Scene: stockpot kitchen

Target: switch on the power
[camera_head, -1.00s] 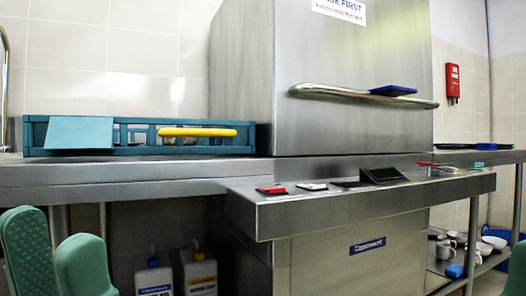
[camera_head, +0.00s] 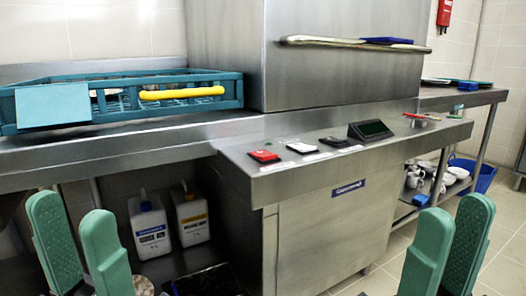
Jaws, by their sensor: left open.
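The dishwasher's sloping control ledge (camera_head: 235,158) carries a row of controls. A red switch (camera_head: 264,156) is at its left end, then a white switch (camera_head: 302,148) and a black switch (camera_head: 333,142). A dark display (camera_head: 370,130) stands to their right. Small labels by the switches are unreadable. My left gripper (camera_head: 70,205) has green fingers and is open and empty at the lower left, well away from the switches. My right gripper (camera_head: 454,207) is open and empty at the lower right, also apart from the ledge.
The steel hood (camera_head: 330,75) has a bar handle (camera_head: 350,43) above the ledge. A teal rack (camera_head: 190,108) sits on the left counter (camera_head: 30,155). White jugs (camera_head: 150,228) stand below. Crockery and a blue bucket (camera_head: 478,174) are at the right.

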